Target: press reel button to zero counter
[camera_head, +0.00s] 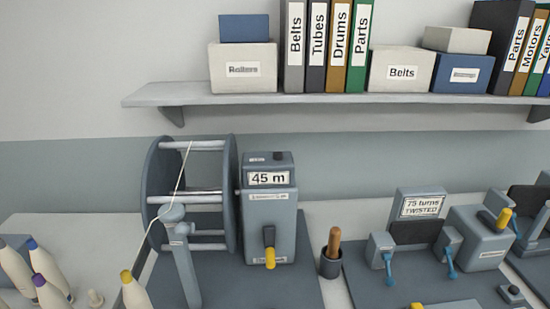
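The reel (231,190) stands on a dark mat at left centre, with two dark discs joined by pale bars. A white thread runs from it through a guide post (178,245) in front. The grey counter box (284,215) is just right of the reel, and its display (268,178) reads "45 m". A small dark piece (279,156) sits on the box's top; I cannot tell if it is the reel button. A dark lever with a yellow grip (270,258) is on the box's front. Neither of my grippers is in view.
A twist tester (420,205) reading "75 turns TWISTED" stands right, with a small dark button box (512,292) near it. A cup with a wooden handle (331,262) stands between. White bobbins (134,290) stand at lower left. A loaded shelf (300,98) overhangs behind.

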